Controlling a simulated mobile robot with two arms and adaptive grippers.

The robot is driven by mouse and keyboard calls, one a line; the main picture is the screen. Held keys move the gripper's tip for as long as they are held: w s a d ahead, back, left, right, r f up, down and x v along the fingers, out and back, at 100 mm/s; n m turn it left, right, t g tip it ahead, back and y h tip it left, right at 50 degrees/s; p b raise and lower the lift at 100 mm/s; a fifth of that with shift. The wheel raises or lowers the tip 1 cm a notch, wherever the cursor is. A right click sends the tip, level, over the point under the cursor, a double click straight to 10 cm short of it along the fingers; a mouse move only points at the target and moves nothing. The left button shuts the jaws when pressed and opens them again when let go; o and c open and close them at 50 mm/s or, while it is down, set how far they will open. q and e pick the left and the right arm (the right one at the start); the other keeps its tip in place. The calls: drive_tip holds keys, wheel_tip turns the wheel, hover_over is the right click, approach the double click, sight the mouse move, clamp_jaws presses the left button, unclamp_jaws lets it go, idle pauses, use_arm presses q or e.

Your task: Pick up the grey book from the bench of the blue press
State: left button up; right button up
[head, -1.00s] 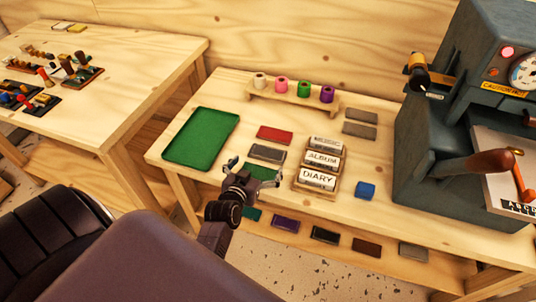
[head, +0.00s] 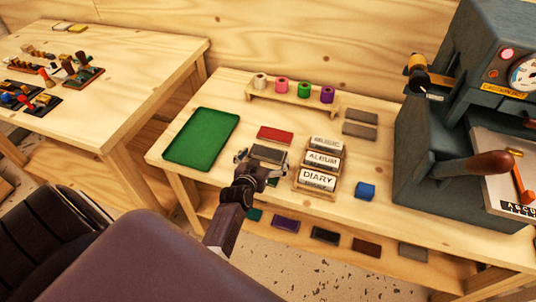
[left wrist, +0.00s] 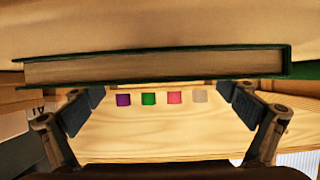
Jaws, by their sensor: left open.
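A dark grey book (head: 268,152) lies on the bench (head: 205,185) beside the blue press (head: 432,125), just below a red book. My left gripper (head: 262,160) is open and empty over the near side of this book and partly hides it. A green book (head: 273,182) lies just nearer and is mostly hidden by the gripper. In the left wrist view my open fingers (left wrist: 160,105) show at both sides. A book edge with dark green covers (left wrist: 155,66) crosses above them. Two more grey books (head: 361,115) (head: 359,131) lie right of the foil rolls. My right gripper is not in view.
A green tray (head: 201,138) lies to the left, and a red book (head: 275,134) lies behind. A rack with labelled blocks (head: 318,180) stands close on the right, beside a blue cube (head: 365,190). Foil rolls (head: 304,90) stand on a rack behind. Several books lie on the lower shelf.

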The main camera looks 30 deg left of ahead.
use_arm(q)
drive_tip(key=shift+c, duration=0.4)
drive_tip(key=c, duration=0.8)
drive_tip(key=shift+r, duration=0.15)
